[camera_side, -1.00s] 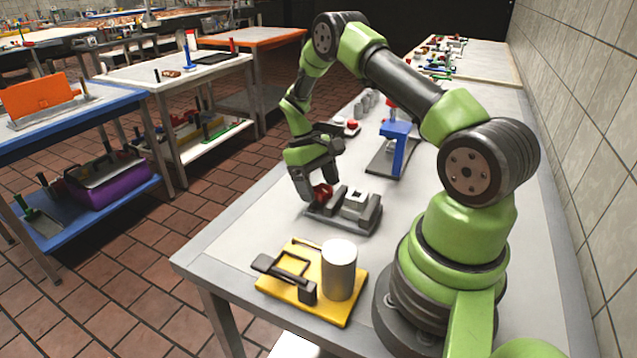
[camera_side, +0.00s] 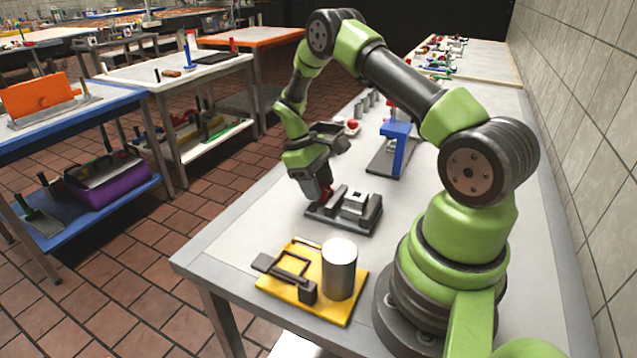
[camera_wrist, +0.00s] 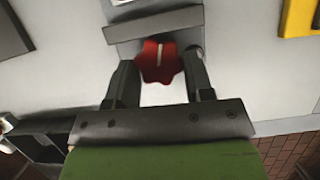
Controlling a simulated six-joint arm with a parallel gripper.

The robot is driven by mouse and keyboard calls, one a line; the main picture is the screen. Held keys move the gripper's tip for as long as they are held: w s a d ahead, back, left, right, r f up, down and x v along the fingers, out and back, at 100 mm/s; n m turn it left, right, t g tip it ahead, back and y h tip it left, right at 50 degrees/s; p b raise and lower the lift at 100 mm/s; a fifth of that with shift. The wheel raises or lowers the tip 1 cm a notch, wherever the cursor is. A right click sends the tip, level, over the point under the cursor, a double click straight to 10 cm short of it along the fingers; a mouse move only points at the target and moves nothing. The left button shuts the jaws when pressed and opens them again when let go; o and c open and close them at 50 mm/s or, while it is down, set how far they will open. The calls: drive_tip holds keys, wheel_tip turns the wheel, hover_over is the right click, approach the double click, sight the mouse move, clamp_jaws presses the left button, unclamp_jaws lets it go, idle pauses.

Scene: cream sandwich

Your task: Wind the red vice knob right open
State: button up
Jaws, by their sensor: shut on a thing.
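The grey vice (camera_side: 350,210) lies on the light workbench, with its red knob (camera_side: 326,195) at its left end. The knob also shows in the wrist view (camera_wrist: 160,62), star-shaped with a pale line on its face. My gripper (camera_side: 322,192) is at the knob, pointing down. In the side view the gripper hides much of the knob. Part of the grey vice body (camera_wrist: 155,22) shows beyond the knob in the wrist view.
A yellow board (camera_side: 335,312) with a dark clamp (camera_side: 290,275) and a grey cylinder (camera_side: 339,270) is nearer the camera. A blue press (camera_side: 396,150) stands behind the vice. Bare bench lies left of the vice, up to the bench edge.

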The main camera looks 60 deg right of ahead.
drive_tip(key=shift+a+n+h, duration=0.15)
drive_tip(key=shift+n+h, duration=0.45)
drive_tip(key=shift+n, duration=1)
drive_tip(key=o, duration=0.9)
drive_tip(key=v, duration=1)
drive_tip(key=shift+s+a, duration=0.15)
